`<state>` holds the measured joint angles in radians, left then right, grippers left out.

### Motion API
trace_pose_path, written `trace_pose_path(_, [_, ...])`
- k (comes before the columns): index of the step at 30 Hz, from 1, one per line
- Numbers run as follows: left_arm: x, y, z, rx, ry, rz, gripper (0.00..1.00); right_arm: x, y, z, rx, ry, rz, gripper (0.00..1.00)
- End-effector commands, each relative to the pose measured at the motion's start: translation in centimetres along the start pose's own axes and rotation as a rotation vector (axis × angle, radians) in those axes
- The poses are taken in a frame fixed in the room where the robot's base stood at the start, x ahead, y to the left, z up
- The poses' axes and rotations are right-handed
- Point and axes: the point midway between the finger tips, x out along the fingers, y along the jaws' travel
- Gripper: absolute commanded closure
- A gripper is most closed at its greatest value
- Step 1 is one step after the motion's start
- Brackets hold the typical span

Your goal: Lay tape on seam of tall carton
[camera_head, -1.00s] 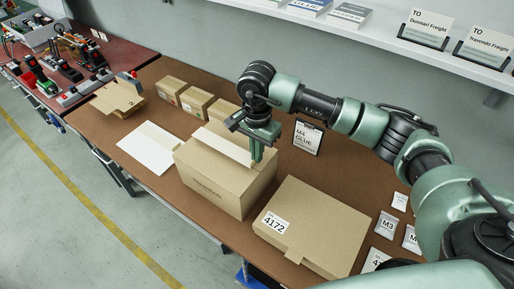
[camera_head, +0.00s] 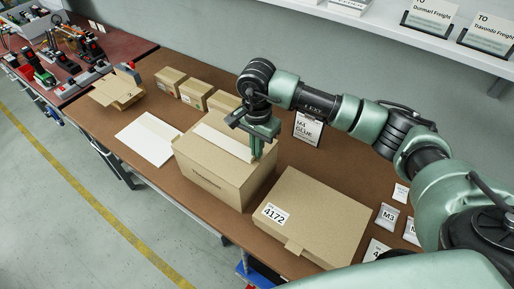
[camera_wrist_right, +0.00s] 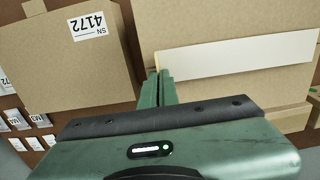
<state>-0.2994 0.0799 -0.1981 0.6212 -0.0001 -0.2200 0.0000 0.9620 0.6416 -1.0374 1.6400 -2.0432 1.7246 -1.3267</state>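The tall carton (camera_head: 208,180) stands closed in the middle of the brown bench. A white tape strip (camera_head: 222,138) lies along its top, running from the back left toward the front right edge. In the right wrist view the strip (camera_wrist_right: 240,58) stretches right from my fingertips across the carton top (camera_wrist_right: 215,25). My right gripper (camera_head: 257,156) points down at the strip's near right end. Its fingers (camera_wrist_right: 158,74) are nearly together, with the strip's cream-coloured end between the tips. Whether the whole strip touches the cardboard is hard to tell. My left gripper is out of view.
A flat carton labelled 4172 (camera_head: 318,222) lies to the right. A white sheet (camera_head: 148,139) lies left of the tall carton. Small boxes (camera_head: 196,93) stand behind, beside an open carton (camera_head: 117,91). A glue sign (camera_head: 307,129) and packets (camera_head: 387,217) are at right.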

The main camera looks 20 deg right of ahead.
Motion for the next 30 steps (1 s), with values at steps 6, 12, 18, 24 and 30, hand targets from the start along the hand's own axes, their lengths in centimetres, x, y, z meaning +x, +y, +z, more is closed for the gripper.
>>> trace_pose_path(6, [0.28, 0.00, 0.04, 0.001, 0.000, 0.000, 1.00, 0.15, 0.00, -0.01, 0.000, 0.000, 0.000, 1.00])
trace_pose_path(12, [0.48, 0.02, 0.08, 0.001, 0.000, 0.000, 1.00, 0.24, 0.00, -0.01, 0.000, 0.000, 0.000, 1.00])
trace_pose_path(18, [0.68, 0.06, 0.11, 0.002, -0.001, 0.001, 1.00, 0.33, 0.00, -0.01, 0.000, 0.000, 0.000, 1.00])
trace_pose_path(24, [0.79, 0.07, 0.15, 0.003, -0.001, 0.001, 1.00, 0.38, 0.01, -0.01, 0.000, 0.000, 0.000, 1.00])
trace_pose_path(30, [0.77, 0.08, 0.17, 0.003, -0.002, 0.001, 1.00, 0.36, 0.01, -0.01, 0.000, 0.000, 0.000, 1.00])
